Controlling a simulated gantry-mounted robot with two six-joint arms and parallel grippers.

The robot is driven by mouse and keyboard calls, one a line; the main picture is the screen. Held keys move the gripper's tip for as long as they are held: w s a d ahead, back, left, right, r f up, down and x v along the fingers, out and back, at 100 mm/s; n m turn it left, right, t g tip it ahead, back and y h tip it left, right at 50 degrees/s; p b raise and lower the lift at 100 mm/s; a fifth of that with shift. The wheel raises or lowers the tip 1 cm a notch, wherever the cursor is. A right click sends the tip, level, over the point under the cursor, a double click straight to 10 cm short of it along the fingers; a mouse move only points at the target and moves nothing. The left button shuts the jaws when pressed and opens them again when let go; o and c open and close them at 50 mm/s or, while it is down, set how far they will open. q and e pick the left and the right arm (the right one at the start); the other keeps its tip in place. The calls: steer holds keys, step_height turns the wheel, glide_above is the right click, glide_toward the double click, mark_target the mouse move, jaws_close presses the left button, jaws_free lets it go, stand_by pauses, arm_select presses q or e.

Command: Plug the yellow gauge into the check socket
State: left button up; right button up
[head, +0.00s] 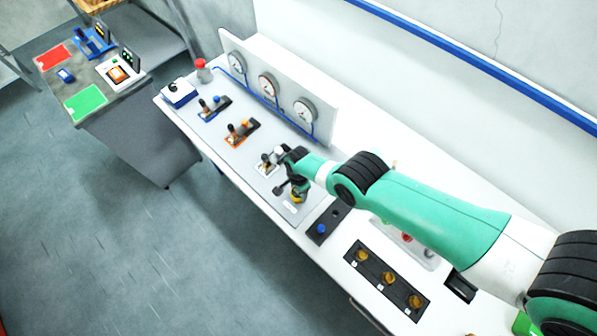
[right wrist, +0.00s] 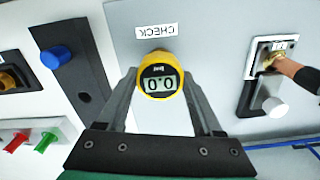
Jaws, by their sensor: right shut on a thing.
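The yellow gauge (right wrist: 158,82) is round, with a grey display reading 0.0, and sits between the two fingers of my right gripper (right wrist: 160,92), which is shut on it. In the head view the gauge (head: 298,197) shows as a small yellow spot below the dark right gripper (head: 294,186), over the bench's grey panel. A white CHECK label (right wrist: 156,31) lies on the panel just beyond the gauge. The check socket itself is not visible; the gauge and gripper cover that area. I cannot tell whether the gauge touches the panel. My left gripper is not in view.
A white valve unit (head: 267,168) stands close beside the gripper, with orange (head: 241,131) and blue (head: 213,107) ones farther left. Dial gauges (head: 305,109) line the back panel. A dark strip with a blue knob (head: 321,229) and a tray of brass fittings (head: 388,278) lie to the right.

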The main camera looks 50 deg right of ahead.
steer(key=shift+f, duration=0.15)
steer(key=o, duration=1.6)
steer(key=shift+c, duration=0.2)
step_height(320, 180, up, 8)
steer(key=p, duration=0.7)
steer(key=shift+f, duration=0.25)
steer(key=shift+a, duration=0.1)
